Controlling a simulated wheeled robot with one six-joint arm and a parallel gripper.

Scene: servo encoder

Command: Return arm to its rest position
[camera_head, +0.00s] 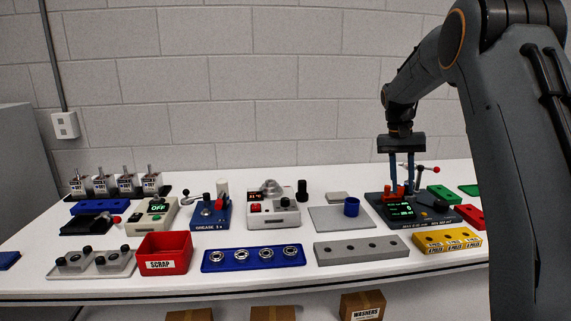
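My arm rises at the right of the picture and reaches over the bench, bent downward at its end. My gripper (402,172) hangs pointing down over the dark blue test device (425,222), which has a lit green display. Its two blue fingers are spread apart. The fingertips are close to red parts on the device, and I cannot tell whether they touch. Nothing clearly shows held between the fingers.
The white bench (210,284) carries a red scrap bin (164,254), a blue bearing tray (253,259), a grey block (361,250) and a yellow block (447,241). Air above the bench is clear.

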